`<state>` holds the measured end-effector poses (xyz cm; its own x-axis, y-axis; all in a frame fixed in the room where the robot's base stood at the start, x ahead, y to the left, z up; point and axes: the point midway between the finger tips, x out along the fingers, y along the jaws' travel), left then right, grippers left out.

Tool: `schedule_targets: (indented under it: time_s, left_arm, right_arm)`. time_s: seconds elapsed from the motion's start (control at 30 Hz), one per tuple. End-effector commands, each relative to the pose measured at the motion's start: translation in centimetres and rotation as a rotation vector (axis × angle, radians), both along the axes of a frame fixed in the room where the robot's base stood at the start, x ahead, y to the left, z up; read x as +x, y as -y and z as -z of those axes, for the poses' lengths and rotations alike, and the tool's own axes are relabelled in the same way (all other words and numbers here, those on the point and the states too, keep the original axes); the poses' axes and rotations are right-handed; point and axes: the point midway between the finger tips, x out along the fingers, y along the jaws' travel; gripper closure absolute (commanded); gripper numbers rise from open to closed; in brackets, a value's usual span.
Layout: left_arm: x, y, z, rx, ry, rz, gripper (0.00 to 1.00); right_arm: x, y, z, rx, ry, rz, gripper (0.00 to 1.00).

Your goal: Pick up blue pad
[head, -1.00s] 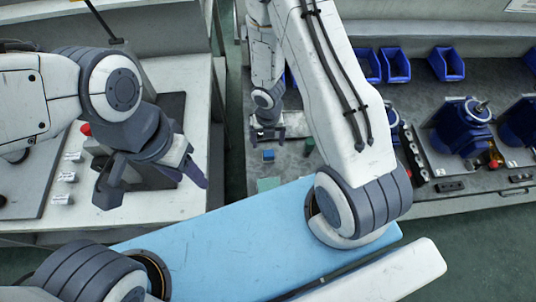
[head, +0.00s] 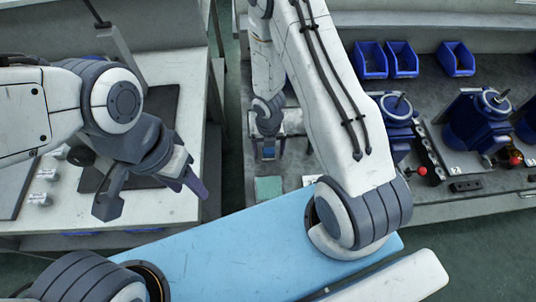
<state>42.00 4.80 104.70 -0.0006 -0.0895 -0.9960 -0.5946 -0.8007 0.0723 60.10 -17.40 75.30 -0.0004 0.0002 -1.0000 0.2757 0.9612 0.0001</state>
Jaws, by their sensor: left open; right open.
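The small blue pad (head: 269,153) lies on the grey bench top in the head view, just left of the upper middle. My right gripper (head: 267,149) is above it, pointing down, with the pad showing between its open fingers. I cannot tell whether the fingers touch the pad. My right arm hides some of the bench to the right of it. My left gripper (head: 150,190) is open and empty over the white bench at the left.
A green pad (head: 268,189) lies nearer to me on the grey bench (head: 310,178). Blue bins (head: 371,60) stand at the back, and blue pumps (head: 476,122) stand at the right. A gap with green floor (head: 234,130) separates the white bench (head: 150,212) from the grey one.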

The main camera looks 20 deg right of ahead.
Motion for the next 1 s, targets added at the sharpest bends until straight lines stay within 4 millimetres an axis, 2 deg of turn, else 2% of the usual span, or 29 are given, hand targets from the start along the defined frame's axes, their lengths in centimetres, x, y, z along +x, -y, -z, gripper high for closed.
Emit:
schedule_targets:
  time_s: [0.13,0.17,0.2,0.37,0.4,0.6,0.73,1.0]
  left_arm:
    - [0.0,0.0,-0.1,0.0,0.0,0.0,0.5]
    - [0.0,0.0,-0.1,0.0,0.0,0.0,0.5]
    - [0.0,0.0,-0.1,0.0,0.0,0.0,0.5]
    - [0.0,0.0,-0.1,0.0,0.0,0.0,0.5]
    - [0.0,0.0,-0.1,0.0,0.0,0.0,0.5]
    - [0.0,0.0,-0.2,0.0,0.0,0.0,0.5]
    - [0.0,0.0,-1.0,0.0,0.0,0.0,0.5]
    - [0.0,0.0,-5.3,0.0,0.0,0.0,0.5]
  right_arm:
    - [0.0,0.0,-0.1,0.0,0.0,0.0,0.1]
    - [0.0,0.0,-0.1,0.0,0.0,0.0,0.18]
    - [0.0,0.0,-0.1,0.0,0.0,0.0,0.33]
    - [0.0,0.0,-0.1,0.0,0.0,0.001,0.94]
    - [0.0,0.0,-0.1,0.0,0.0,0.0,1.0]
    - [0.0,0.0,-0.2,0.0,0.0,0.0,1.0]
    - [0.0,0.0,-1.0,0.0,0.0,0.0,1.0]
    - [0.0,0.0,-5.3,0.0,0.0,0.0,1.0]
